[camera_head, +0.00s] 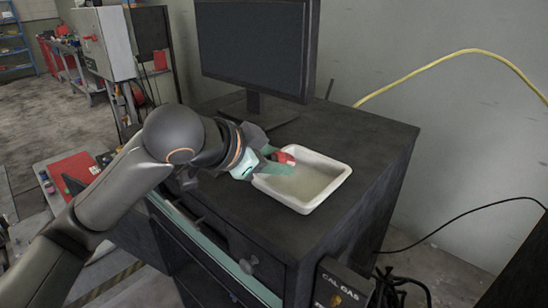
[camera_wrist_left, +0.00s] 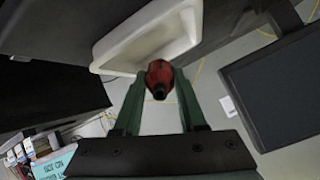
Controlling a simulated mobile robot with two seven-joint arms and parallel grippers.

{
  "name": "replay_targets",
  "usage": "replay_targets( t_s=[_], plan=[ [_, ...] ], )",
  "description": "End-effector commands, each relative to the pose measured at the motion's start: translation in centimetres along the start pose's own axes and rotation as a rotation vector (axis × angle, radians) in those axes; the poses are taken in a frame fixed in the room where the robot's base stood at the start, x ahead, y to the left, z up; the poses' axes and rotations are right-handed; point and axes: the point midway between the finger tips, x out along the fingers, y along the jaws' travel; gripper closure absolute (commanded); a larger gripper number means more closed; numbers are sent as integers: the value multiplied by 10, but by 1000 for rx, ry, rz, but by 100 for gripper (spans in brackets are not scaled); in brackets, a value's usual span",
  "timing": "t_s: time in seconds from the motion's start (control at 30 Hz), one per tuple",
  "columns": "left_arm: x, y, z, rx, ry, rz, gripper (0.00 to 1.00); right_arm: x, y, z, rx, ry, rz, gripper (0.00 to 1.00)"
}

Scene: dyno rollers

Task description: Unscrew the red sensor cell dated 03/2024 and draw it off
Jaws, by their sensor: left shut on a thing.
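My left gripper (camera_head: 281,163) is over the white tray (camera_head: 319,206) on the dark cabinet. Its green fingers are shut on a red sensor cell (camera_head: 285,157). In the left wrist view the red cell (camera_wrist_left: 160,72) sits between the fingertips (camera_wrist_left: 159,84), with its dark round end towards the camera. The white tray (camera_wrist_left: 118,58) lies beyond it there. No date on the cell can be read. I see no housing attached to the cell. Whether it touches the tray is unclear. My right gripper is not in view.
A monitor (camera_head: 253,45) stands behind the tray on the dark cabinet (camera_head: 385,140). The cabinet top right of the tray is clear. A box marked CAL GAS (camera_head: 342,284) is at the cabinet's front. A yellow hose (camera_head: 430,62) runs along the wall.

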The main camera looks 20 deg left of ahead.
Motion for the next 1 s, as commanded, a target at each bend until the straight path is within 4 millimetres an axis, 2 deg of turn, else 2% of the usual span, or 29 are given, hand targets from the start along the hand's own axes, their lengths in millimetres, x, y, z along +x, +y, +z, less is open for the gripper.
replay_targets(
  t_s=[0.6,0.73,1.0],
  plan=[
    [60,-5,-10,1,-1,0,100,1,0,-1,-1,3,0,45],
    [66,0,0,1,-1,0,100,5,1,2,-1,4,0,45],
    [69,2,5,1,0,-1,100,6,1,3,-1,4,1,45]
  ],
)
